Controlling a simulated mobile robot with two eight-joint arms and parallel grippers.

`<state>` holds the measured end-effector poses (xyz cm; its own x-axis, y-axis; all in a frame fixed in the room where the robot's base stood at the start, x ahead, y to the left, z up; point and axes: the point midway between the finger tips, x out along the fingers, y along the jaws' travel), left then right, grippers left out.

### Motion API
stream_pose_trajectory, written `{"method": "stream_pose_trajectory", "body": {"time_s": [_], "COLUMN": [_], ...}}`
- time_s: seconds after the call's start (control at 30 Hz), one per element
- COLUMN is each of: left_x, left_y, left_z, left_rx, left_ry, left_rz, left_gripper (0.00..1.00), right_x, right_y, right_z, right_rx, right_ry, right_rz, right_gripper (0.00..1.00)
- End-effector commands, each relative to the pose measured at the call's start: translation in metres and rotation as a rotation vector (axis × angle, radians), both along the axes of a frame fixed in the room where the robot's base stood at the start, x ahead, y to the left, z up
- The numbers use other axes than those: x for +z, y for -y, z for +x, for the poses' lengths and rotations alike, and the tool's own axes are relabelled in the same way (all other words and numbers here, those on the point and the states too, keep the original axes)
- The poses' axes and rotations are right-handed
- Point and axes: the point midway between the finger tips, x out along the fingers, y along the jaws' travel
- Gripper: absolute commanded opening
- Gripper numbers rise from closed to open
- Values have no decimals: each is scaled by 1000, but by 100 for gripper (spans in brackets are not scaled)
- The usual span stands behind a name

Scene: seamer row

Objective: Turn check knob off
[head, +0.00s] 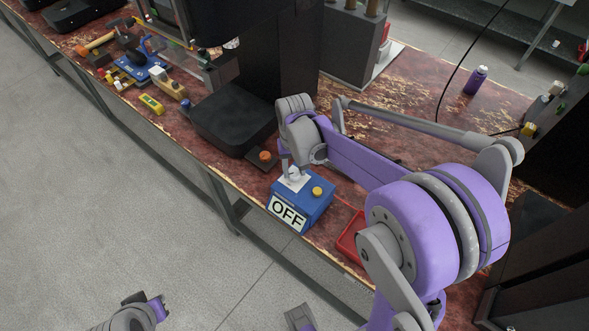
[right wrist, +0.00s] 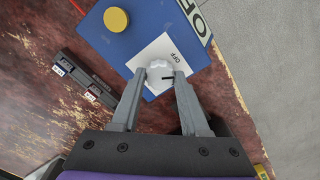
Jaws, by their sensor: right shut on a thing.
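The check knob (right wrist: 160,76) is a small pale knob on a white plate marked OFF (right wrist: 168,52), on top of a blue box (right wrist: 140,37). The blue box (head: 318,205) also shows in the head view, with a large OFF label (head: 287,213) on its front. My right gripper (right wrist: 158,75) is shut on the knob, a finger on each side; a dark pointer mark shows at the knob's right. In the head view my right gripper (head: 293,168) reaches down over the plate. My left gripper (head: 158,305) is partly visible at the bottom, away from the bench.
A yellow button (head: 317,191) sits on the blue box. A dark box with an orange button (head: 264,155) is just behind it, and a red tray (head: 350,238) is to its right. Tools, including a yellow device (head: 152,104), lie at the far left. The grey floor is clear.

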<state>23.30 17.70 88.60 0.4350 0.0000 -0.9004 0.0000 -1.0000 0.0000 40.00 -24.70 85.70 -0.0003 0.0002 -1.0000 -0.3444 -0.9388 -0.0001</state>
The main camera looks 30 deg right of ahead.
Motion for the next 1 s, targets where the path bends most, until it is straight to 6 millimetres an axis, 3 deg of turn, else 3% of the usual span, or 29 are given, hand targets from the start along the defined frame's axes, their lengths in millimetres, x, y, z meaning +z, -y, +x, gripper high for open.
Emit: {"method": "stream_pose_trajectory", "body": {"time_s": [0.5, 1.0], "left_x": [-6, -7], "left_y": [0, 0], "left_z": [-1, -1], "left_rx": [0, 0], "left_ry": [-2, -3], "left_rz": [0, 0], "left_gripper": [0, 0], "right_x": [0, 0], "right_y": [0, 0], "right_z": [0, 0], "right_rx": [420, 561], "right_ry": [1, 1], "right_rz": [0, -1], "right_gripper": [0, 0]}}
